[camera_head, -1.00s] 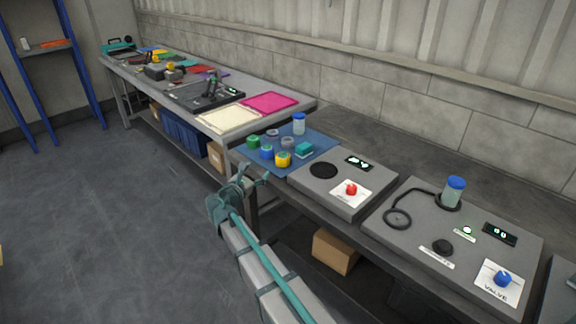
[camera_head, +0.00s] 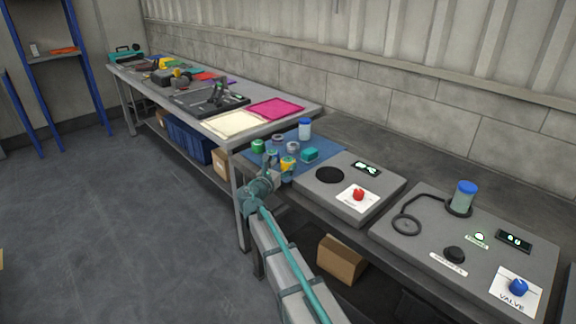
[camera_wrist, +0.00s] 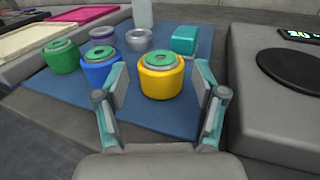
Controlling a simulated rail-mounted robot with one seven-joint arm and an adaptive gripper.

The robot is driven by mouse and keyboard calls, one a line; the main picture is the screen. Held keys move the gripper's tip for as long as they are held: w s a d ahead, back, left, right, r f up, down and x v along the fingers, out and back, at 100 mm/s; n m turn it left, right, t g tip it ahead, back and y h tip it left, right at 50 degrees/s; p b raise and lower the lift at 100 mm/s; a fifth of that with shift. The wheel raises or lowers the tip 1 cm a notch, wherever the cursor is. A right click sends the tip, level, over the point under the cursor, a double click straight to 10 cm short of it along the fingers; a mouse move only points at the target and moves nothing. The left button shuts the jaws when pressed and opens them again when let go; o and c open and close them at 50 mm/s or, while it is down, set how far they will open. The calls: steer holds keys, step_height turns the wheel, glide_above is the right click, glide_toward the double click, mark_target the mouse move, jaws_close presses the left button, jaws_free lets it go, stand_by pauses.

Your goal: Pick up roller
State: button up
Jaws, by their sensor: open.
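A yellow roller (camera_wrist: 162,75) with a green and grey top stands upright on the blue mat. In the wrist view it lies just beyond and between the open fingers of my gripper (camera_wrist: 162,100), with no contact clear. A blue roller (camera_wrist: 101,68) stands to its left, close to the left finger, and a green roller (camera_wrist: 62,57) stands farther left. In the head view my gripper (camera_head: 272,172) is at the mat's front edge. There it hides the blue roller and part of the yellow roller (camera_head: 288,164).
A raised grey panel (camera_wrist: 265,110) borders the mat on the right. Pink (camera_head: 276,108) and cream trays lie on the bench to the left.

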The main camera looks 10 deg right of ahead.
mark_target(285, 163)
steer(key=x, duration=0.4)
steer(key=shift+w+d+f, duration=0.1)
steer(key=shift+w+d, duration=0.05)
steer(key=shift+w, duration=0.05)
steer(key=shift+c, duration=0.4)
steer(key=c, duration=0.9)
steer(key=shift+c, duration=0.2)
